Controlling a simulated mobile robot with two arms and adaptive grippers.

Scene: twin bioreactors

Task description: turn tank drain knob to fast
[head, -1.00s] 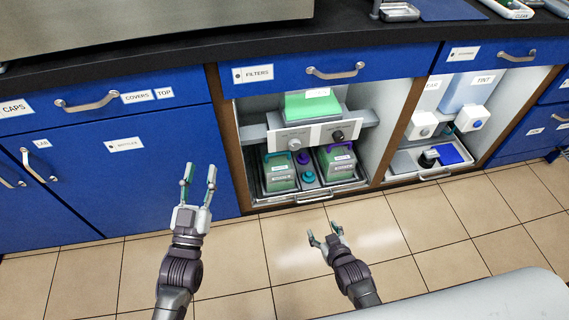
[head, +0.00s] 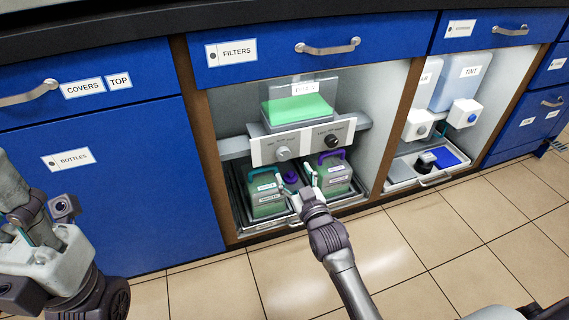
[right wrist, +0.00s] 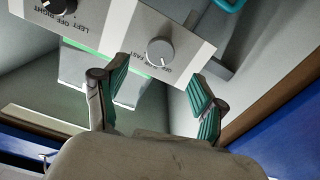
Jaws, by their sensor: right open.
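The tank (head: 298,108) is a clear box with green liquid inside the open cabinet. On the pale panel below it are a grey knob (head: 283,153) on the left and a black knob (head: 332,140) on the right. In the right wrist view, which is upside down, the grey knob (right wrist: 160,52) has OFF and FAST beside it; its exact setting is unclear. The black knob (right wrist: 60,8) has LEFT, OFF and RIGHT. My right gripper (head: 305,187) is open and empty, below the panel; the grey knob shows beyond its fingertips (right wrist: 152,80). My left gripper (head: 45,250) is at the lower left, its fingers unclear.
Two green containers with a teal handle (head: 264,190) and a purple handle (head: 334,174) stand in a tray under the panel. Wooden cabinet posts (head: 200,140) flank the opening. White dispensers (head: 465,112) stand in the right bay. The floor in front is clear.

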